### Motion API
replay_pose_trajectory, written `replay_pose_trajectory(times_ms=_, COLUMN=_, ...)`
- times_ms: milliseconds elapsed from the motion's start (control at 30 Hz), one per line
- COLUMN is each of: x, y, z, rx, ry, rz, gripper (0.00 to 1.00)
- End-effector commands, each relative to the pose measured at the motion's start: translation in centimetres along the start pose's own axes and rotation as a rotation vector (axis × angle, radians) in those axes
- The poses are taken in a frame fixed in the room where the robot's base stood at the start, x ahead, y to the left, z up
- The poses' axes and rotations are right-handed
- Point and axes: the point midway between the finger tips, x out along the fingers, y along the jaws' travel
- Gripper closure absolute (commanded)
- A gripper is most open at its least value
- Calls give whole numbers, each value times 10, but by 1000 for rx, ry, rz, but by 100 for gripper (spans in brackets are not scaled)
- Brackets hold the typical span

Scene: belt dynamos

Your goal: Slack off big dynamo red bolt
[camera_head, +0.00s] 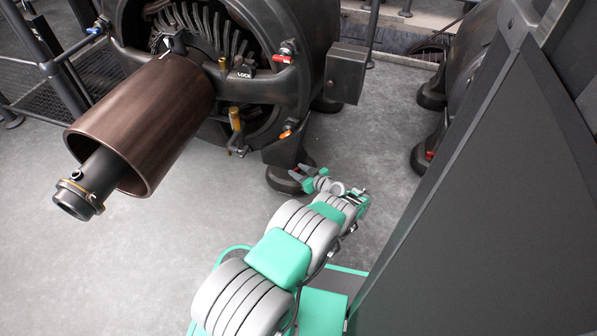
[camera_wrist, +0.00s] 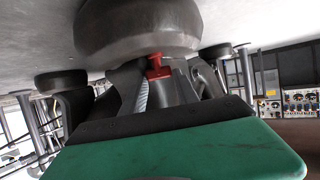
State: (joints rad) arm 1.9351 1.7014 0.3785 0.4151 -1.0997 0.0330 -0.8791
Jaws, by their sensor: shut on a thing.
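The big dynamo (camera_head: 320,40) stands at the top middle of the head view, with a brown drum on its shaft. My gripper (camera_head: 303,178) is low at its near round foot (camera_head: 284,181). In the wrist view the red bolt (camera_wrist: 157,67) stands against the rounded grey foot (camera_wrist: 140,35), between the fingertips of my gripper (camera_wrist: 160,78). The gripper is shut on the bolt.
The brown drum (camera_head: 145,120) overhangs the floor at left. A second dark machine (camera_head: 465,80) with round feet stands at right. A tall dark panel (camera_head: 500,220) fills the right side. Grey floor (camera_head: 110,260) is clear at left. Racks with instruments (camera_wrist: 300,98) show in the wrist view.

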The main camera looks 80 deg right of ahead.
Motion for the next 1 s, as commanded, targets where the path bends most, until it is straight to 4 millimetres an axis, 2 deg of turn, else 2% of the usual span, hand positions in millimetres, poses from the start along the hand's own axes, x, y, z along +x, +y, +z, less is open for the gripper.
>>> replay_pose_trajectory(times_ms=300, x=0, y=0, z=2, rx=2, ry=-4, rz=1, gripper=100)
replay_pose_trajectory(times_ms=333, x=1, y=0, z=2, rx=2, ry=-4, rz=1, gripper=62)
replay_pose_trajectory(times_ms=567, x=1, y=0, z=1, rx=1, ry=-3, rz=1, gripper=43)
replay_pose_trajectory(times_ms=833, x=-1, y=0, z=0, rx=1, ry=-1, rz=1, gripper=42)
replay_pose_trajectory(times_ms=1000, x=-27, y=2, z=-4, rx=4, ry=-2, rz=4, gripper=42)
